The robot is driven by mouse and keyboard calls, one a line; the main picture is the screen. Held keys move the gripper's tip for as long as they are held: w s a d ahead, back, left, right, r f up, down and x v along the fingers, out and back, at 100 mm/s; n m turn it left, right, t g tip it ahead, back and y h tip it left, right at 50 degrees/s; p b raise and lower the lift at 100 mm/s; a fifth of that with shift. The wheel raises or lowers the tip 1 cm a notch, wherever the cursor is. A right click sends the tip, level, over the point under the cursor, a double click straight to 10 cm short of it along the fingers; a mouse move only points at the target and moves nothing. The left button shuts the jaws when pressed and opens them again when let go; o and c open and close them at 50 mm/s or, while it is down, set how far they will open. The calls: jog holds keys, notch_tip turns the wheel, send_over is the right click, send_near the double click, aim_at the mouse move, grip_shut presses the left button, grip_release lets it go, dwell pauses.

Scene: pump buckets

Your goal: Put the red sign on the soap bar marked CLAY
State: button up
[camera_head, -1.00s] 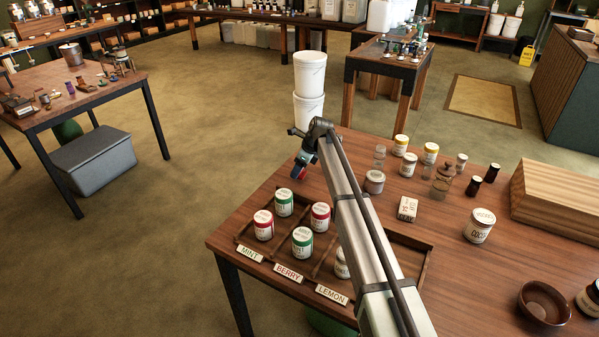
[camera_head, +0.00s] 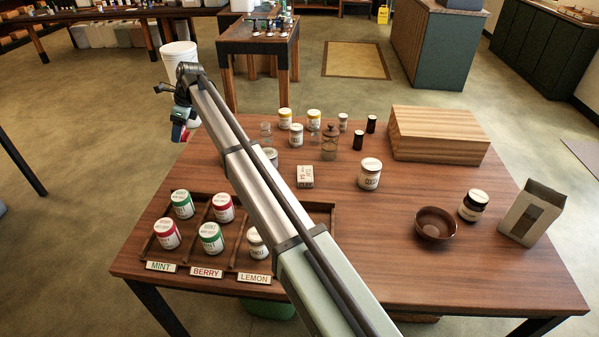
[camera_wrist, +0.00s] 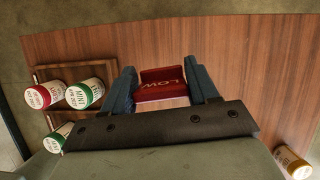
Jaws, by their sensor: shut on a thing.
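My gripper (camera_wrist: 164,92) is shut on the red sign (camera_wrist: 162,84), which lies between its fingers in the wrist view. The sign's lettering reads LOW, upside down there. In the head view my gripper (camera_head: 182,128) hangs near the table's back left edge, with a bit of red showing. A small pale block (camera_head: 305,177) with printed lettering lies on the middle of the table, right of my arm and apart from the gripper. It looks like the soap bar marked CLAY, but the letters are too small to be sure.
A divided wooden tray (camera_head: 170,262) holds red-and-green-banded jars, labelled MINT, BERRY and LEMON. My arm crosses over it. Jars and bottles stand behind the block; a COCO-like jar (camera_head: 369,174) stands to its right. A wooden box (camera_head: 438,135) and a bowl (camera_head: 435,224) are further right.

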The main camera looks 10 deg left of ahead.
jog(key=r, duration=0.5)
jog(key=d+r, duration=0.1)
jog(key=r, duration=0.2)
jog(key=shift+w, duration=0.1)
jog(key=w+d, duration=0.3)
jog(key=d, duration=1.6)
jog(key=m, duration=0.1)
send_over(298, 173)
jog(key=d, duration=0.2)
notch_tip(298, 173, down, 10)
jog(key=shift+w+a+f, duration=0.1)
jog(key=shift+f, duration=2.7)
jog(key=shift+w+a+f, duration=0.1)
jog(key=shift+f, duration=2.65)
jog(key=shift+f, duration=0.15)
jog(key=o, duration=1)
jog(key=shift+o, duration=0.2)
